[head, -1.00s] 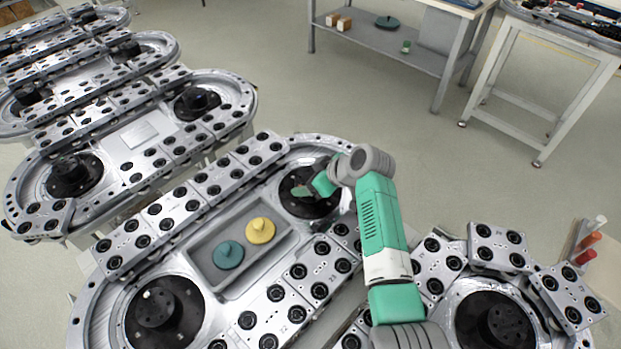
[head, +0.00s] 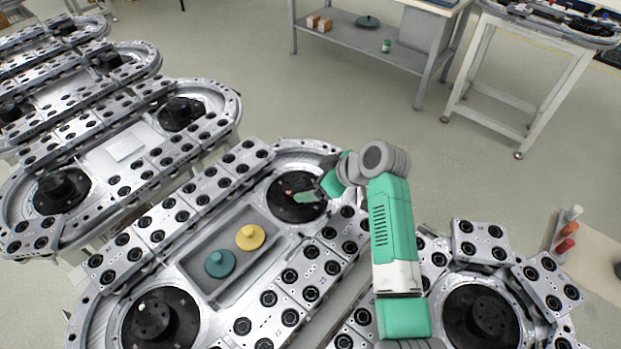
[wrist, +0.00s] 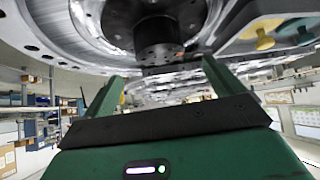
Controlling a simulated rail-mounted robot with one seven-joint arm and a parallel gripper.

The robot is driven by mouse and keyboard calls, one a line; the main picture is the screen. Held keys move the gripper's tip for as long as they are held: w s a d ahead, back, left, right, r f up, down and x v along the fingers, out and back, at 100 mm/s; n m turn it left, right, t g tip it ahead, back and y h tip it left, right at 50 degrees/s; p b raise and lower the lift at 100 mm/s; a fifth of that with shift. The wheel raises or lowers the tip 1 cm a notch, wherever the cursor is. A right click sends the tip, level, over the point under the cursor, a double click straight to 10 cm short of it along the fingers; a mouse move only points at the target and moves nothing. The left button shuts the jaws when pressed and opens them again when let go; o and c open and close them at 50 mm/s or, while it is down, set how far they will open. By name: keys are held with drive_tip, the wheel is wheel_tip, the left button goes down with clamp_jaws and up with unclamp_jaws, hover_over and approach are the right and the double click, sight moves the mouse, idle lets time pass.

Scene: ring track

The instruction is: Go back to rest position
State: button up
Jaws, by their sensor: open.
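My gripper (head: 303,197) is over the black hub (head: 290,207) at the far end of the nearest ring track in the head view. In the wrist view my gripper (wrist: 163,85) shows two green fingers spread apart with nothing between them. The black hub (wrist: 150,30) fills the top middle of that view, beyond the fingers. My green and white arm reaches in from the lower right of the head view.
A grey tray (head: 195,268) inside the track holds a yellow knobbed disc (head: 250,237) and a teal knobbed disc (head: 219,263). Metal track carriages (head: 195,190) line the ring. Another track with a black hub (head: 480,315) stands at lower right. Grey floor (head: 340,100) lies open behind.

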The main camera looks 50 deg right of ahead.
idle(0.4)
drive_tip(key=w+a+r+t+h, duration=0.2)
drive_tip(key=w+a+r+t, duration=0.2)
drive_tip(key=a+r, duration=0.75)
drive_tip(key=w+a+r+t+h, duration=0.1)
drive_tip(key=w+a+r+t, duration=0.25)
drive_tip(key=a+r, duration=0.8)
drive_tip(key=s+a+r+m+t, duration=0.1)
drive_tip(key=s+a+r+t, duration=0.2)
drive_tip(key=s+a+r, duration=0.4)
drive_tip(key=s+a+r+m+t+y, duration=0.1)
drive_tip(key=s+a+r+t, duration=0.25)
drive_tip(key=s+r, duration=0.4)
drive_tip(key=s+a+r+t, duration=0.2)
drive_tip(key=s+a+r, duration=0.35)
drive_tip(key=r, duration=0.45)
wheel_tip(320, 180, up, 31)
drive_tip(key=p, duration=3)
drive_tip(key=shift+w+f+m, duration=0.2)
drive_tip(key=shift+w+m, duration=0.1)
drive_tip(key=shift+w, duration=0.05)
